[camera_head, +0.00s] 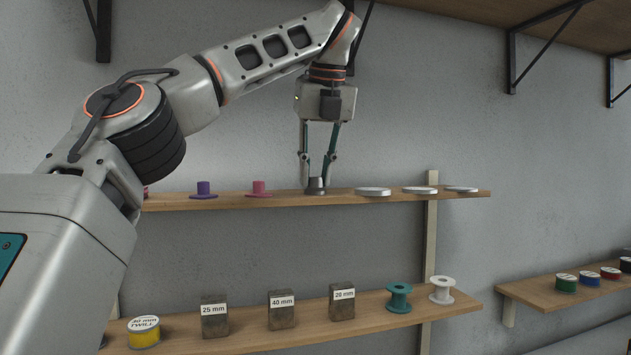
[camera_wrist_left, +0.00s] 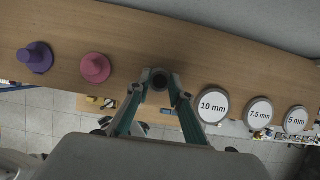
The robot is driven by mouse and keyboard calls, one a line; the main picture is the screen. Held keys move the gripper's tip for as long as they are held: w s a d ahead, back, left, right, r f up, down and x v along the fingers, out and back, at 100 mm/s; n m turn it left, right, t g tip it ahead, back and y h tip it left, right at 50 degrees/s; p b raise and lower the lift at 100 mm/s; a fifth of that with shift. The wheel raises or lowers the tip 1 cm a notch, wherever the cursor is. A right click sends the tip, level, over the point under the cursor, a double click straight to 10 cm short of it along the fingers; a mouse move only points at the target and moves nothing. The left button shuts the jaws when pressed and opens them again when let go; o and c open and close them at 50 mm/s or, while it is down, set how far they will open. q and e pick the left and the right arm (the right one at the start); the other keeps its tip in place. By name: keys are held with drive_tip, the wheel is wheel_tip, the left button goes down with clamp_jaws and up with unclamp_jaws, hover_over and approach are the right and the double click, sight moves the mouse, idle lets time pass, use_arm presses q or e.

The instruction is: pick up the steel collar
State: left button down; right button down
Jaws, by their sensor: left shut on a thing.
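The steel collar (camera_head: 316,189) is a small grey metal ring, wider at its foot, at the upper shelf (camera_head: 228,202) between a pink flanged piece and a white disc. My left gripper (camera_head: 317,179) points straight down, shut on the collar with one fingertip on each side. In the left wrist view the collar (camera_wrist_left: 160,80) shows its dark round opening between the fingertips of the gripper (camera_wrist_left: 161,88). The collar is upright and at shelf level; I cannot tell whether its foot still touches the wood. My right gripper is not in view.
Beside the collar are a pink piece (camera_head: 258,188), a purple piece (camera_head: 203,189) and white discs, one marked 10 mm (camera_wrist_left: 213,104). The lower shelf (camera_head: 372,316) holds labelled blocks and spools.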

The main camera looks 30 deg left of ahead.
use_arm(q)
drive_tip(key=shift+r, duration=0.1)
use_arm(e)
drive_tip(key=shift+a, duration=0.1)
